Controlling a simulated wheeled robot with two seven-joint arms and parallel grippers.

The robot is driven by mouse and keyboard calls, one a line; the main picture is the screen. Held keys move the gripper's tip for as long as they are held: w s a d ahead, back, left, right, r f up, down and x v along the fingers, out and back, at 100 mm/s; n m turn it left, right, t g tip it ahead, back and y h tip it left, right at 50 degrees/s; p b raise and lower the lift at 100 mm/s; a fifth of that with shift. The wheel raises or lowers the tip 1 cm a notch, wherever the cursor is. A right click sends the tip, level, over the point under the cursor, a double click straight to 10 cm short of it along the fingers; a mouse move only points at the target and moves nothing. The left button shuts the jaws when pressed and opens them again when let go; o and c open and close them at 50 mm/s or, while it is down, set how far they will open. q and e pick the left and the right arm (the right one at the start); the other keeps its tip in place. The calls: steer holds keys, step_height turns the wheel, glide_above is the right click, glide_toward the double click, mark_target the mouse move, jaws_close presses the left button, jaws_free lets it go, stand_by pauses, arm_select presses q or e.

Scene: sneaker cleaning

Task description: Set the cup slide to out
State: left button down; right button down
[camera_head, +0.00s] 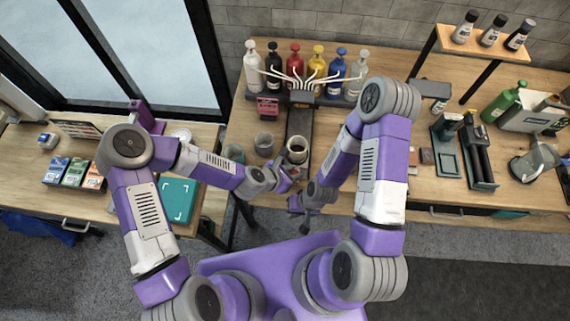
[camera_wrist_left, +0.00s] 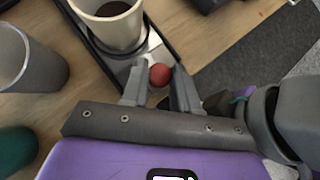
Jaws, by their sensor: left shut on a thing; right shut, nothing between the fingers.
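The cup slide (camera_head: 300,120) is a dark track running from the bottle rack toward the table's front edge. A pale cup (camera_head: 297,143) with dark contents stands upright near its front end; the cup also shows in the left wrist view (camera_wrist_left: 122,43). A red knob (camera_wrist_left: 159,75) is at the slide's front end. My left gripper (camera_head: 290,178) is shut on the red knob, with one finger on each side in the left wrist view. My right gripper (camera_head: 297,206) is shut and empty, just in front of the table edge and below the left one.
Several coloured bottles (camera_head: 318,62) with curved white spouts stand behind the slide. Grey cups (camera_head: 264,144) stand left of it. My right forearm crosses just right of the slide. A dark shoe-like stand (camera_head: 481,155) and other bottles are farther right.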

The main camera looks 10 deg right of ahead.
arm_select(q)
steer(key=shift+s, duration=0.2)
steer(key=c, duration=0.9)
jaws_free()
steer(key=v, duration=0.7)
steer(key=shift+a+r+p, duration=0.2)
steer(key=shift+a+p, duration=0.05)
steer(key=shift+p, duration=0.05)
steer(key=shift+s+f, duration=0.1)
steer(key=s+a+f+m+g+y+b, duration=0.1)
steer(key=s+a+f+m+y+b, duration=0.1)
steer(key=a+f+m, duration=0.6)
steer(key=s+a+f+m+g+y+b, duration=0.1)
steer(key=s+a+f+m+b, duration=0.3)
steer(key=a+f+m, duration=0.4)
step_height(320, 180, down, 4)
steer(key=s+m+g, duration=0.1)
steer(key=m, duration=0.3)
steer(key=shift+s+a+r+m+y, duration=0.2)
steer(key=shift+s+m+y, duration=0.1)
steer(key=shift+y, duration=0.1)
